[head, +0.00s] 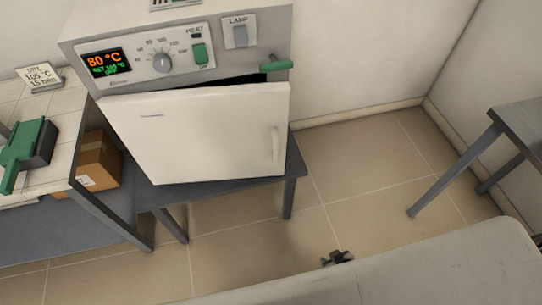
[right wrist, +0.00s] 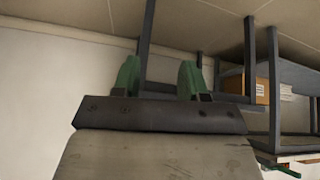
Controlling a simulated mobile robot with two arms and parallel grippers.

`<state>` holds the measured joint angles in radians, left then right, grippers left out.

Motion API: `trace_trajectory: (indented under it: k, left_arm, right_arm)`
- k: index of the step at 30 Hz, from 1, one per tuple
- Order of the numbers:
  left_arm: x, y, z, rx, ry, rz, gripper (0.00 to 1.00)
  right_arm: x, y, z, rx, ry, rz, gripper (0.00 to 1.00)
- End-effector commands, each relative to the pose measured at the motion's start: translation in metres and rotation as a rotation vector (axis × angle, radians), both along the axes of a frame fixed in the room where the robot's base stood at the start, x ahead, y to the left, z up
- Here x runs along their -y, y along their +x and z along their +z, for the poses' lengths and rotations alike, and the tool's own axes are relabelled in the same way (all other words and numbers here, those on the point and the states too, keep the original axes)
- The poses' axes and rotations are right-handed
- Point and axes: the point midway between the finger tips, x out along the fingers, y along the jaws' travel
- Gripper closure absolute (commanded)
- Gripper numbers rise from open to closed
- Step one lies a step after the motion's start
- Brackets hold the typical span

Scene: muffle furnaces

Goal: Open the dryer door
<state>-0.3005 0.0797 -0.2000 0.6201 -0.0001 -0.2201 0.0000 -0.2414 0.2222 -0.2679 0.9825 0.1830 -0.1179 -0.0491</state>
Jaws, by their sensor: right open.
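The dryer (head: 185,25) is a pale cabinet on a dark grey stand, with a lit display reading 80 °C. Its white door (head: 200,130) stands slightly ajar, with a dark gap along the top edge. The pale upright handle (head: 275,145) is on the door's right side. My right gripper shows in the right wrist view (right wrist: 157,80); its two green fingers are apart with nothing between them. In the head view a small dark part (head: 338,258) shows at the edge of my pale arm, apart from the door. I do not see my left gripper.
A green lever (head: 277,65) sticks out at the cabinet's right side. A bench at left holds a green and dark device (head: 25,155) and a sign (head: 40,76). A cardboard box (head: 98,160) is below. A grey table (head: 520,125) stands right; tiled floor between is clear.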

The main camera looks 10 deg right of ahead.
Motion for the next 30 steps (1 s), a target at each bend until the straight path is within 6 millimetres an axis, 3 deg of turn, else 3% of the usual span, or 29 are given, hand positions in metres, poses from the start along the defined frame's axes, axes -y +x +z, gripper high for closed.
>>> trace_trajectory:
  k: [1,3,6,10,15,18,23,30]
  left_arm:
    - [0.000,0.000,-0.026,0.000,0.000,0.000,0.57]
    - [0.000,0.000,-0.042,0.000,0.000,0.000,0.57]
    - [0.000,0.000,-0.064,0.000,0.000,0.000,0.57]
    - [0.000,0.000,-0.087,0.000,0.000,0.000,0.57]
    - [0.000,0.000,-0.102,0.000,0.000,0.000,0.57]
    - [0.000,0.000,-0.104,0.000,0.000,0.000,0.57]
    - [0.000,0.000,-0.103,0.000,0.000,0.000,0.57]
    - [0.000,0.000,-0.102,0.000,0.000,0.000,0.57]
  right_arm:
    - [0.000,0.045,0.009,0.124,0.023,0.020,0.57]
    - [-0.006,0.096,0.044,0.283,0.067,0.050,0.57]
    - [-0.022,0.150,0.102,0.496,0.142,0.102,0.57]
    - [-0.047,0.184,0.175,0.716,0.245,0.172,0.57]
    - [-0.071,0.193,0.239,0.877,0.345,0.235,0.57]
    - [-0.077,0.193,0.256,0.913,0.372,0.252,0.57]
    - [-0.084,0.204,0.263,0.925,0.379,0.253,0.57]
    - [-0.104,0.244,0.263,0.924,0.378,0.253,0.57]
